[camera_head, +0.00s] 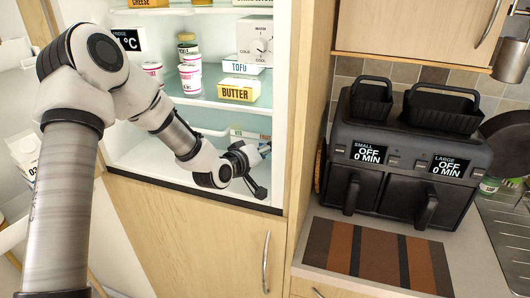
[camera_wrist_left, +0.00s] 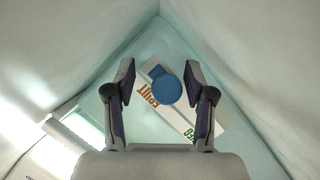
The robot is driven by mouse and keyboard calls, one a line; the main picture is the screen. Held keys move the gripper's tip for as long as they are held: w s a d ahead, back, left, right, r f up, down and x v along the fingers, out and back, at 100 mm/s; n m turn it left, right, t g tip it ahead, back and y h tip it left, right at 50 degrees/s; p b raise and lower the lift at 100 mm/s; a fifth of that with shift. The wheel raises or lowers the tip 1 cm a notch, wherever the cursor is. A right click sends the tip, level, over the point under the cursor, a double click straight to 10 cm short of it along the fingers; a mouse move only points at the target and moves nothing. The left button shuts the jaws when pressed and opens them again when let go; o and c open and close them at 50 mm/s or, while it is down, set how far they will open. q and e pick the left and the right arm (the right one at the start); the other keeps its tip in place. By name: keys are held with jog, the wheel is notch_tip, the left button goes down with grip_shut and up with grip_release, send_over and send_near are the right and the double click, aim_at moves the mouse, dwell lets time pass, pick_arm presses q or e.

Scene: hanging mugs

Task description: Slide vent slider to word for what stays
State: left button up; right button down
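The vent slider has a round blue knob (camera_wrist_left: 166,90) on a white label strip (camera_wrist_left: 183,118), seen in the left wrist view. The strip reads FRUIT in orange and VEG in green, upside down in that view. The knob appears beside FRUIT, away from VEG. My left gripper (camera_wrist_left: 159,78) is open, with one finger on each side of the knob and gaps to both. In the head view my left gripper (camera_head: 258,168) is low inside the fridge, in front of its lower right part. My right gripper is not in view.
Fridge shelves above my arm hold butter (camera_head: 239,89), tofu (camera_head: 243,66), a dial box (camera_head: 255,40) and yogurt cups (camera_head: 190,78). Fridge walls stand close around my gripper. A black air fryer (camera_head: 405,150) and striped mat (camera_head: 375,254) are on the counter at right.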

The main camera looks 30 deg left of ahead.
pick_arm(q)
jog(key=shift+s+a, duration=0.25)
jog(key=shift+s, duration=0.1)
jog(key=v, duration=1)
jog(key=shift+s+d+r, duration=0.1)
jog(key=shift+s+r, duration=0.1)
jog(key=shift+s, duration=0.45)
jog(key=shift+d, duration=0.1)
jog(key=shift+w, duration=0.1)
